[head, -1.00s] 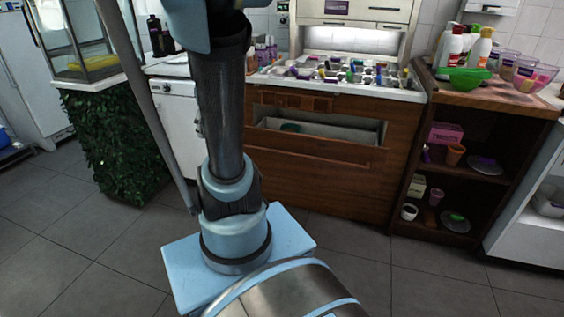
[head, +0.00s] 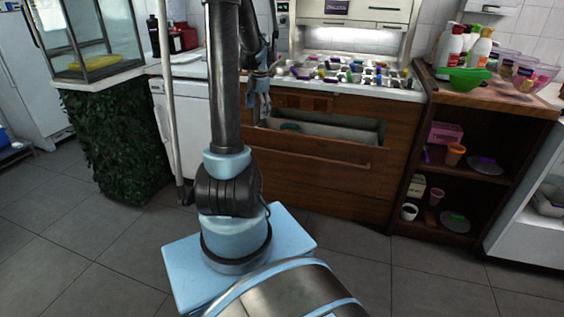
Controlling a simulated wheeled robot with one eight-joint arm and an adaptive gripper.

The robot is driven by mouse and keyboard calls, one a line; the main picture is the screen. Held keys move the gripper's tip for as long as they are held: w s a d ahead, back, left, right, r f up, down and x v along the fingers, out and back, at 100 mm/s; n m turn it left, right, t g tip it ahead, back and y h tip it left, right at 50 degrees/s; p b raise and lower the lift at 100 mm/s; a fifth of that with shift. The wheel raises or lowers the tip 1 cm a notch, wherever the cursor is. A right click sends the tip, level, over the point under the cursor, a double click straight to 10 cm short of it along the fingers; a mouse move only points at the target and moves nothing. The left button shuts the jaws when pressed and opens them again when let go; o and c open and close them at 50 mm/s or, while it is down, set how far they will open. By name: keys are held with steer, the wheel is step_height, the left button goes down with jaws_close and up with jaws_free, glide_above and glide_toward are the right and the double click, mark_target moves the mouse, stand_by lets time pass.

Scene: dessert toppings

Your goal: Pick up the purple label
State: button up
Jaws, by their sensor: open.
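A purple label (head: 337,6) with pale lettering is on the front of the white unit above the counter. Small purple pieces (head: 301,74) also lie among the items on the counter; I cannot tell whether one is a label. My gripper (head: 257,108) points down at the counter's left front edge, just left of the partly open drawer. It is small and dark here, open, and I see nothing between its fingers. It is apart from the purple label, below and left of it. My arm hides part of the counter's left end.
The counter (head: 400,93) is crowded with small toppings and containers. The open drawer (head: 335,131) sticks out below it. A glass case (head: 93,35) is at left. The floor in front is clear.

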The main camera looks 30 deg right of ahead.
steer(key=w+d+f+n, duration=0.2)
steer(key=d+f+n, duration=0.2)
steer(key=d+f, duration=0.6)
steer(key=f, duration=0.3)
steer(key=s+d+f+n+g, duration=0.1)
steer(key=f, duration=0.4)
steer(key=d+f+n, duration=0.1)
steer(key=f, duration=0.3)
steer(key=shift+s+d+f, duration=0.1)
steer(key=shift+s+f, duration=0.05)
steer(key=shift+s, duration=0.05)
steer(key=shift+s+d+f, duration=0.1)
steer(key=shift+s+f, duration=0.05)
steer(key=shift+f, duration=1.4)
steer(key=shift+s+d+f, duration=0.1)
steer(key=shift+f, duration=1.4)
jaws_close()
steer(key=c, duration=1.8)
jaws_free()
